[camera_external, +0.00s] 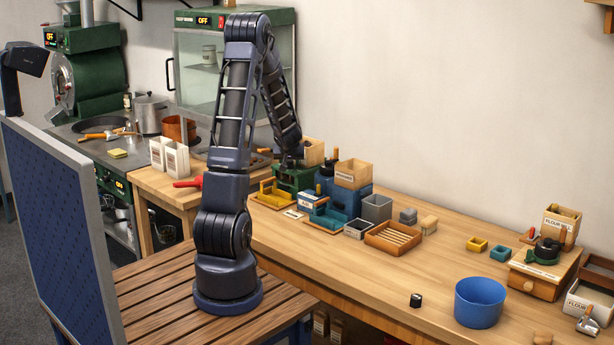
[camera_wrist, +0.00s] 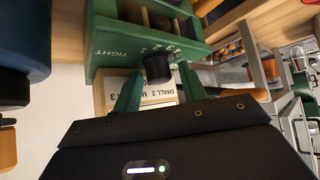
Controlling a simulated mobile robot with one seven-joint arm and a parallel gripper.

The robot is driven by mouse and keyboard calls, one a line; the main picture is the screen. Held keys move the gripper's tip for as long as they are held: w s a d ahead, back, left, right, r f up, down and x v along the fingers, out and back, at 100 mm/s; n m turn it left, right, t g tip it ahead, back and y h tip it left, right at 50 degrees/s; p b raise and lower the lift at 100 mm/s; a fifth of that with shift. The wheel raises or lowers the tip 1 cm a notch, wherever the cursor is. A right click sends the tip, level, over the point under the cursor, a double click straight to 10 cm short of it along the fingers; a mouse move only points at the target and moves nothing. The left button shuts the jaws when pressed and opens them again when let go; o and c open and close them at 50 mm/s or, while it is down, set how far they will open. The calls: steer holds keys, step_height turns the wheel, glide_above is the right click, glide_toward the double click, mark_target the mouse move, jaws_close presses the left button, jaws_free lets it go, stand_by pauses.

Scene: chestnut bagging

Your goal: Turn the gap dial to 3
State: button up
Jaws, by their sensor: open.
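The gap dial (camera_wrist: 157,67) is a black knob on the face of a green machine (camera_wrist: 105,30) in the wrist view. Numbers and the word TIGHT are printed around it; which number it points at I cannot tell. My gripper (camera_wrist: 160,88) is open, its two green fingers apart, one to each side below the knob in the picture. Whether they touch it I cannot tell. In the external view the green machine (camera_external: 285,182) stands on the bench under my arm's end; the dial and my fingertips are hidden there.
A blue machine (camera_external: 345,203) with a wooden box on top stands close to the right of the green one. A yellow tray (camera_external: 268,198) lies in front. The bench middle right is mostly clear.

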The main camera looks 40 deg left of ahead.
steer(key=shift+s+a+m+t+h, duration=0.15)
steer(key=shift+m+t+h, duration=0.4)
steer(key=shift+m+h, duration=0.65)
steer(key=shift+w+a+m+t+h, duration=0.1)
steer(key=shift+m+t+h, duration=0.55)
steer(key=shift+m, duration=0.95)
steer(key=v, duration=1.1)
steer(key=s+d+r+m+g, duration=0.1)
steer(key=s+d+r, duration=0.1)
steer(key=d, duration=0.5)
steer(key=s+d+r+m+g, duration=0.1)
steer(key=s+d, duration=0.2)
steer(key=d, duration=0.5)
steer(key=s+d+r+g, duration=0.2)
steer(key=s+d, duration=0.1)
steer(key=d, duration=0.4)
steer(key=shift+d+r+m, duration=0.3)
steer(key=shift+d+m, duration=0.1)
stand_by(0.6)
steer(key=shift+s, duration=0.1)
